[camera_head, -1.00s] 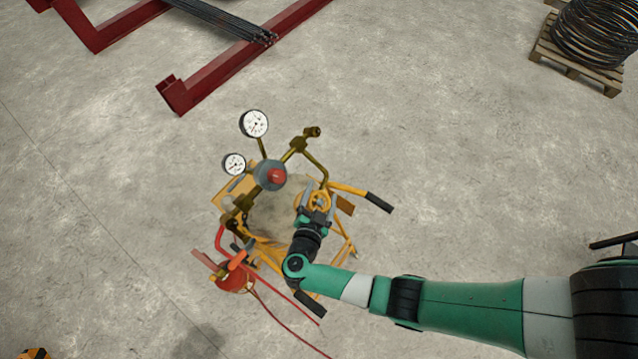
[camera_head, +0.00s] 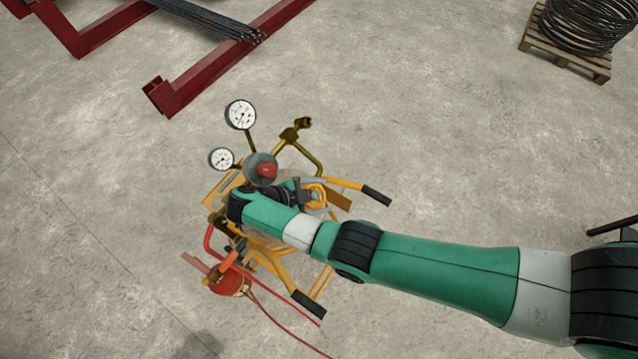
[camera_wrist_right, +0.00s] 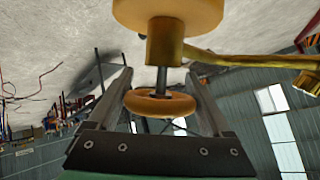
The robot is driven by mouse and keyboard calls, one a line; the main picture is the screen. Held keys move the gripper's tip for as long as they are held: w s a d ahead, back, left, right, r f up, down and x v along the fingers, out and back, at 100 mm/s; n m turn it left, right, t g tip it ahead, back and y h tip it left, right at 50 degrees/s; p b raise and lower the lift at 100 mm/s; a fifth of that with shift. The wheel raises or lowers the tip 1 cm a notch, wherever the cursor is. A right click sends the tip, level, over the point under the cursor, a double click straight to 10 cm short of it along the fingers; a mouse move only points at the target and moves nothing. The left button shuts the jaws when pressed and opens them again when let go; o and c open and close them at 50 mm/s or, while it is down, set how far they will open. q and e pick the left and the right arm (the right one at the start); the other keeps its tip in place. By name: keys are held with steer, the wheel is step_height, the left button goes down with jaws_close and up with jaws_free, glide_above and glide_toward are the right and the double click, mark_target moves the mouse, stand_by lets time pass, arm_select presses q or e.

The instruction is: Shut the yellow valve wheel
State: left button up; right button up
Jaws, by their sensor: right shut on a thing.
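The yellow valve wheel (camera_head: 317,197) sits on the cart with the gas gear, right of the grey regulator with its red knob (camera_head: 266,170). In the right wrist view the wheel (camera_wrist_right: 160,103) is a small orange-yellow ring on a dark stem under a yellow round body (camera_wrist_right: 170,15). My right gripper (camera_head: 309,195) reaches it from the left in the head view. Its two fingers (camera_wrist_right: 157,85) stand on either side of the wheel and are shut on it. My forearm hides part of the cart. My left gripper is not in view.
A brass pipe (camera_head: 303,124) and black-gripped cart handles (camera_head: 376,195) stick out close by. A red canister (camera_head: 230,283) with hoses is at lower left. Open concrete floor (camera_head: 440,120) surrounds the cart.

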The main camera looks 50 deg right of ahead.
steer(key=shift+s+a+f+m+g+y, duration=0.1)
steer(key=shift+s+f+m+g+y, duration=0.05)
steer(key=shift+m+g+y, duration=0.8)
steer(key=shift+m+y, duration=0.25)
steer(key=o, duration=1.2)
steer(key=shift+s, duration=0.1)
steer(key=shift+c, duration=0.2)
